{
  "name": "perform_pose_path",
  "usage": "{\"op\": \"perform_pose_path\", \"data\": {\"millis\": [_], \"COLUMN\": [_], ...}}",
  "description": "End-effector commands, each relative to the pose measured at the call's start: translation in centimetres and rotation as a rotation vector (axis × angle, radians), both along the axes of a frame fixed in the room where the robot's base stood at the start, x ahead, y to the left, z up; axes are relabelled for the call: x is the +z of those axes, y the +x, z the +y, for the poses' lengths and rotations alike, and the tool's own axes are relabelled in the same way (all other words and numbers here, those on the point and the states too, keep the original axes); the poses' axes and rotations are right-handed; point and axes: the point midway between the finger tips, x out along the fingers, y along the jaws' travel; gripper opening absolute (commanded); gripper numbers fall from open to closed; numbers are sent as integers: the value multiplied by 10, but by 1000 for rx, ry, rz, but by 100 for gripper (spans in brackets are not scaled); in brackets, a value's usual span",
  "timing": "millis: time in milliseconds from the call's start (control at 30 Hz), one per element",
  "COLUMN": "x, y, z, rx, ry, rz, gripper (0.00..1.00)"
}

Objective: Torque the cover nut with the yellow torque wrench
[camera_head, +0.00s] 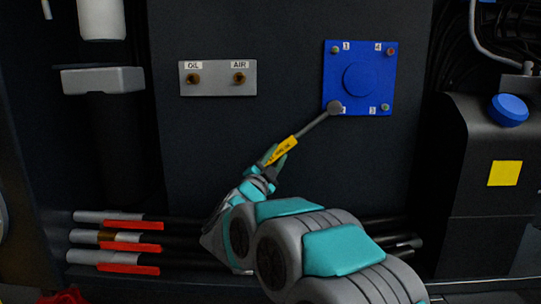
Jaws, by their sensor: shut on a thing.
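The blue square cover (376,62) is on the dark upright panel, with a raised round centre and numbered corners. A nut (335,50) shows at its upper left by label 1, a reddish-brown one (391,52) at upper right by label 4, and a grey-green one (385,107) at lower right. The torque wrench (316,124) has a grey shaft and head and a yellow section with small print. Its round head covers the lower-left corner, hiding any nut there; I cannot tell whether it is seated. My gripper (270,168) is shut on the wrench handle, below and left of the cover.
A grey plate (218,89) with OIL and AIR fittings is left of the cover. Rods with red tags (130,238) run low across the left. A dark housing (460,180) with a blue cap (508,110) stands at right. The panel between plate and cover is clear.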

Motion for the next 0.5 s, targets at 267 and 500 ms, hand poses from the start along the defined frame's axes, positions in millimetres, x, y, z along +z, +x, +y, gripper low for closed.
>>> {"op": "perform_pose_path", "data": {"millis": [267,500], "x": [-21,-35], "y": [0,0], "z": [-17,-34], "rx": [-4,-3], "ry": [-118,-234], "rz": [-2,-4], "gripper": [0,0]}}
